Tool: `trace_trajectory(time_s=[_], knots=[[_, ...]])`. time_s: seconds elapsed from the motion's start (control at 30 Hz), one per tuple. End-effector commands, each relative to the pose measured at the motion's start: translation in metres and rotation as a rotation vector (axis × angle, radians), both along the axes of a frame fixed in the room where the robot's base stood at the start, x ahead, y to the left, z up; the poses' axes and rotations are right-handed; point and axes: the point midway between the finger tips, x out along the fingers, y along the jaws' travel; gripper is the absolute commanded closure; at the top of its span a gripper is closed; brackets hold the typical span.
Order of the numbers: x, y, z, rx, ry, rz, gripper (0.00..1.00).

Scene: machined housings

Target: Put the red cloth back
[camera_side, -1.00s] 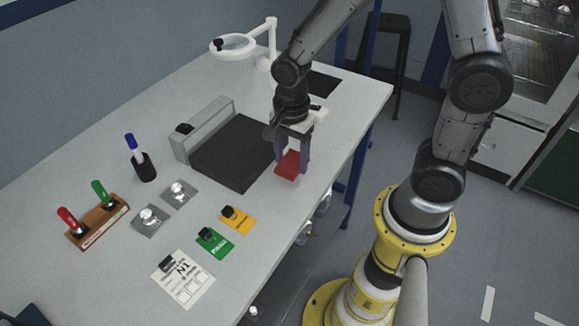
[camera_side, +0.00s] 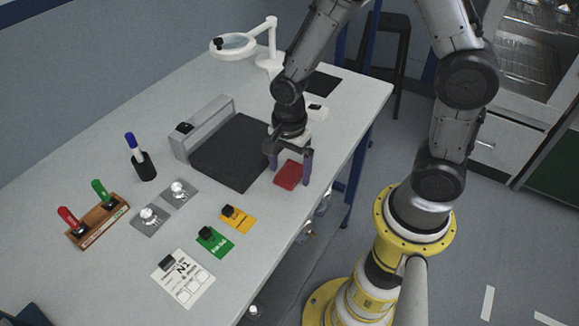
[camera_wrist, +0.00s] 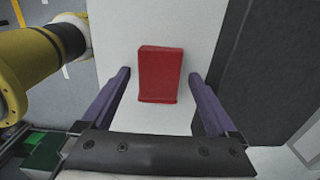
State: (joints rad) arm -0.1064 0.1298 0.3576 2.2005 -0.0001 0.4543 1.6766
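The red cloth (camera_side: 288,175) lies flat on the white table, just right of the black mat, and looks like a small folded rectangle. In the wrist view the red cloth (camera_wrist: 159,75) lies ahead of and between my two purple fingers, with a gap on each side. My gripper (camera_side: 290,176) is open over the cloth in the side view. Its fingers (camera_wrist: 160,100) are spread wide in the wrist view and touch nothing that I can see. The exact height of the fingertips above the table is hard to tell.
The black mat (camera_side: 232,152) with a grey block along its back edge lies left of the cloth. Green (camera_side: 215,243) and yellow (camera_side: 238,220) cards lie nearer the front. A magnifier lamp (camera_side: 234,46) stands at the back. The table's right edge is close to the cloth.

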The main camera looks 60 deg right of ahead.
Motion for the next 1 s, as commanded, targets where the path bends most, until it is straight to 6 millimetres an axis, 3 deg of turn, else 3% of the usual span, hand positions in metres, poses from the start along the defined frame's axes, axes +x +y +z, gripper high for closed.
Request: trace_trajectory(time_s=[0.33,0.8,1.0], knots=[[0.001,0.000,0.010,0.000,-0.004,0.000,0.06],[0.001,0.000,0.099,0.001,-0.006,0.000,0.06],[0.000,0.000,0.120,0.000,-0.002,0.000,0.06]])
